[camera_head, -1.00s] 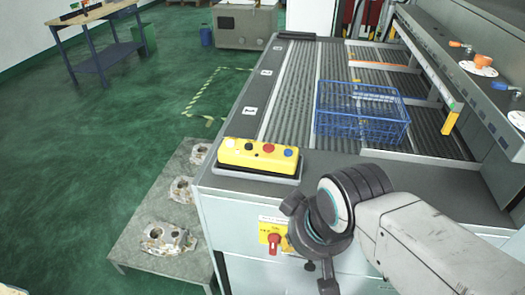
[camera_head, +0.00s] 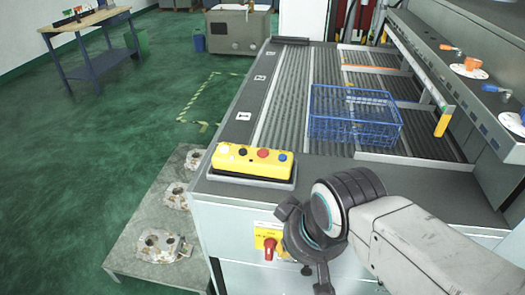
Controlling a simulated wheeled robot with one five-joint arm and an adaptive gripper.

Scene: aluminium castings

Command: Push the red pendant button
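The yellow pendant (camera_head: 238,161) lies on a dark tray at the near left corner of the machine top. Its red button (camera_head: 263,153) sits on its top face, between a black button and a blue button (camera_head: 282,157). A white button is at its left end. My gripper (camera_head: 303,248) is in front of the machine's near face, below and right of the pendant and apart from it. It is seen from behind, its fingers are partly hidden, and I cannot tell if it is open.
A red rotary switch (camera_head: 269,249) on a yellow plate is on the machine's front, just left of my gripper. A blue wire basket (camera_head: 354,118) stands on the rollers (camera_head: 292,95). Metal castings (camera_head: 163,246) lie on a low grey bench at left.

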